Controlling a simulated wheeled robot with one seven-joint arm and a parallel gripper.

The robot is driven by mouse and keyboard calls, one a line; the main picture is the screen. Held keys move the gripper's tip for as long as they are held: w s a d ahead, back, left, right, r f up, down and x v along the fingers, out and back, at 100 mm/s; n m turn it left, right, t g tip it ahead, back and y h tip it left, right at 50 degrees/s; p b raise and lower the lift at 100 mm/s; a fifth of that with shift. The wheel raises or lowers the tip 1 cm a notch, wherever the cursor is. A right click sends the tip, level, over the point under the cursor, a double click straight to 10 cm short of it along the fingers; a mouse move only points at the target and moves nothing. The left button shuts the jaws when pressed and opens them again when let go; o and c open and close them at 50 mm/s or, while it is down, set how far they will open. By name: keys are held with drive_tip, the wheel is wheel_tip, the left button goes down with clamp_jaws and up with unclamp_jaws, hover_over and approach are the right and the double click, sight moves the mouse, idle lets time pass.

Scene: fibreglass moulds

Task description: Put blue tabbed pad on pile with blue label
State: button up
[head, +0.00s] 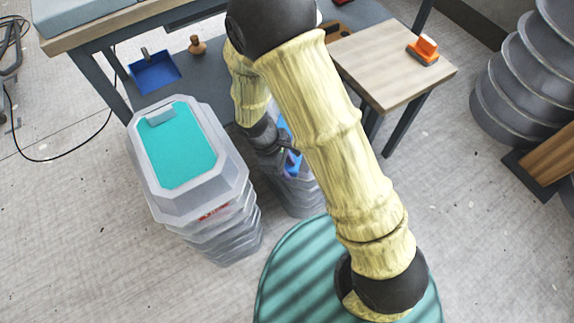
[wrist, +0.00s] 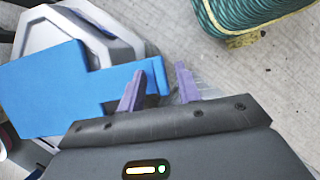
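The blue tabbed pad (wrist: 45,85) lies on a grey mould (wrist: 75,30) in the wrist view, its tab pointing right. In the head view, part of the blue pad (head: 292,163) shows on a grey pile (head: 300,198) largely hidden behind my arm. My gripper (wrist: 160,82) is open, its purple fingers on either side of the tab's raised end, with a gap visible beside it. A second grey pile (head: 228,232) stands to the left with a teal tabbed pad (head: 180,150) on top and a red label (head: 213,212).
A blue tray (head: 155,73) and a wooden knob (head: 197,46) are on the bench's lower shelf. A small wooden table (head: 385,70) with an orange tool (head: 424,49) stands behind my arm. Grey round moulds (head: 515,80) are at right. Open floor lies at lower left.

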drive_tip(key=p+v, duration=0.4)
drive_tip(key=v, duration=0.8)
drive_tip(key=shift+w+r, duration=0.1)
drive_tip(key=d+r+m+t+y, duration=0.1)
drive_tip(key=d+r+m, duration=0.2)
drive_tip(key=d+m, duration=0.2)
drive_tip(key=s+d+r+m+t+y, duration=0.1)
drive_tip(key=d+r+m, duration=0.3)
drive_tip(key=d, duration=0.5)
drive_tip(key=d+r+m+t+y, duration=0.1)
drive_tip(key=d+r+m+y, duration=0.1)
drive_tip(key=d+m, duration=0.4)
drive_tip(key=shift+s+d+r+m+y, duration=0.3)
drive_tip(key=shift+s+d+r+m, duration=0.1)
drive_tip(key=shift+d+r, duration=0.4)
